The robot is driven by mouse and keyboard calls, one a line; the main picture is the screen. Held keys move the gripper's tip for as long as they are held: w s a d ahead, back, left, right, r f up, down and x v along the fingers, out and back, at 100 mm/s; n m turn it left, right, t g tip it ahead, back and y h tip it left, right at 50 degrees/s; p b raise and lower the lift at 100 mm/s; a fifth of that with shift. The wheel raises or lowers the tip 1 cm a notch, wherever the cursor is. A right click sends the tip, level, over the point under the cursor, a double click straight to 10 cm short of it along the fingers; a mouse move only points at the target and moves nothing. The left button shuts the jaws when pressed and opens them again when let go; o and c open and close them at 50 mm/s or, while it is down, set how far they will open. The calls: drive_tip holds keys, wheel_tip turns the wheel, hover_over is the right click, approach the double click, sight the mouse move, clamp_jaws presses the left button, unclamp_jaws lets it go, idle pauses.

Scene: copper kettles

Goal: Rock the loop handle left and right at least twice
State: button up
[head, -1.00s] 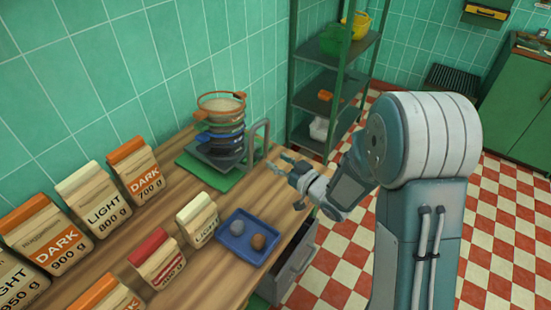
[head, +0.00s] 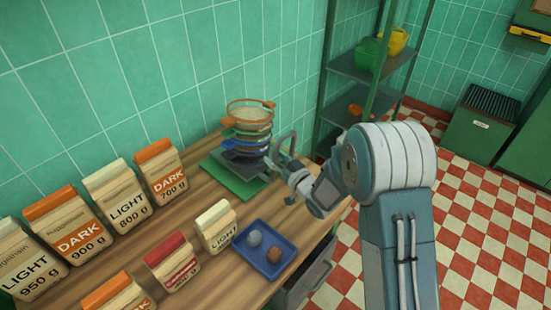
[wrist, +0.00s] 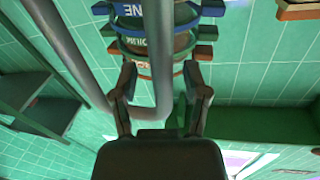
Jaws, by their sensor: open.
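The grey loop handle (head: 292,140) rises at the right side of the stacked sieve device on the table. In the wrist view the loop handle (wrist: 160,50) shows as two thick grey bars joined by a bend. My gripper (head: 279,168) is at the handle in the head view and partly covers it. In the wrist view my gripper (wrist: 158,78) is open, with one finger on each side of one bar. The fingers look apart from the bar. The sieve stack (head: 248,130), with coloured rings and an orange-rimmed top, stands beside the handle on a green base (head: 223,178).
A blue tray (head: 243,262) with two small lumps lies in front. Several labelled bags, including a small LIGHT bag (head: 215,228), stand along the left of the wooden table (head: 195,190). A green shelf (head: 370,70) stands behind my arm. Checkered floor is free at right.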

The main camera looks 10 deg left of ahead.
drive_tip(key=shift+a, duration=0.15)
clamp_jaws()
drive_tip(key=s+n, duration=0.1)
drive_tip(key=s+a+f+n, duration=0.1)
drive_tip(key=n, duration=0.1)
drive_tip(key=shift+s+a+f+y, duration=0.1)
drive_tip(key=shift+s+a+y, duration=0.1)
drive_tip(key=shift+y, duration=0.1)
idle(0.3)
unclamp_jaws()
